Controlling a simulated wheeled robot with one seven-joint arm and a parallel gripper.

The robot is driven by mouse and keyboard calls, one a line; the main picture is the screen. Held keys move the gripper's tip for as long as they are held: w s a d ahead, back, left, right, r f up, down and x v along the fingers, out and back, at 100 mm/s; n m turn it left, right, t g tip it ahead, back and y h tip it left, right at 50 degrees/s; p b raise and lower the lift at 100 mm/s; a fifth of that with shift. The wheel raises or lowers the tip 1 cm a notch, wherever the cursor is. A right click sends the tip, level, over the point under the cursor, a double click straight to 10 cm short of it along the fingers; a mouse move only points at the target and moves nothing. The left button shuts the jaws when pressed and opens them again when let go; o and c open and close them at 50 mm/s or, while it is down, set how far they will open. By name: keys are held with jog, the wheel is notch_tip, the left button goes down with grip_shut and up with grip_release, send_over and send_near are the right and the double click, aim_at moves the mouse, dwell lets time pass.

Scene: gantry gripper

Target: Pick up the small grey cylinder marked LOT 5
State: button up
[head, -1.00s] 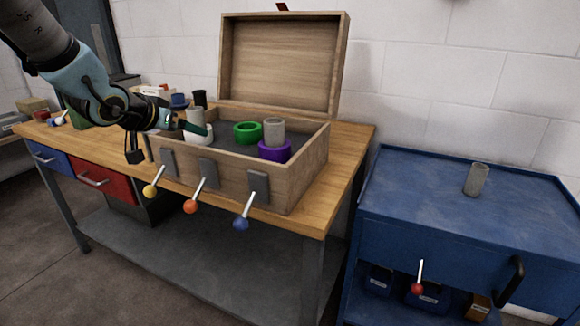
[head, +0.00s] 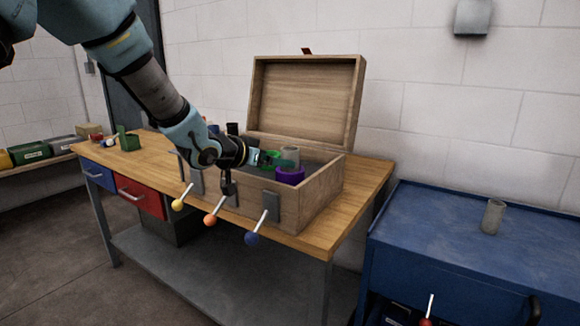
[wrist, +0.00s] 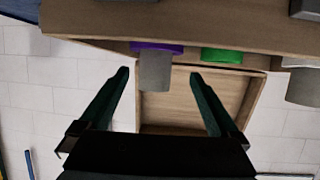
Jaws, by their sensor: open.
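A grey cylinder (head: 290,155) stands upright in a purple ring (head: 289,175) in the open wooden box. In the wrist view, which is upside down, this cylinder (wrist: 155,72) and the purple ring (wrist: 157,46) show at centre left. My gripper (head: 275,161) is open over the box, left of the cylinder in the head view. In the wrist view the cylinder appears between the fingertips of my gripper (wrist: 158,78); contact cannot be told. Another grey cylinder (head: 493,216) stands on the blue cabinet. No LOT marking is readable on either.
Ball-ended levers (head: 252,239) project from the front. The blue cabinet (head: 440,226) has free top space.

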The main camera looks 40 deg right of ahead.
jog(key=x, duration=0.2)
jog(key=p+x, duration=0.1)
jog(key=x, duration=0.1)
jog(key=shift+s, duration=0.4)
jog(key=shift+w+d+f, duration=0.1)
jog(key=shift+d+f, duration=0.05)
jog(key=shift+d, duration=0.25)
grip_shut()
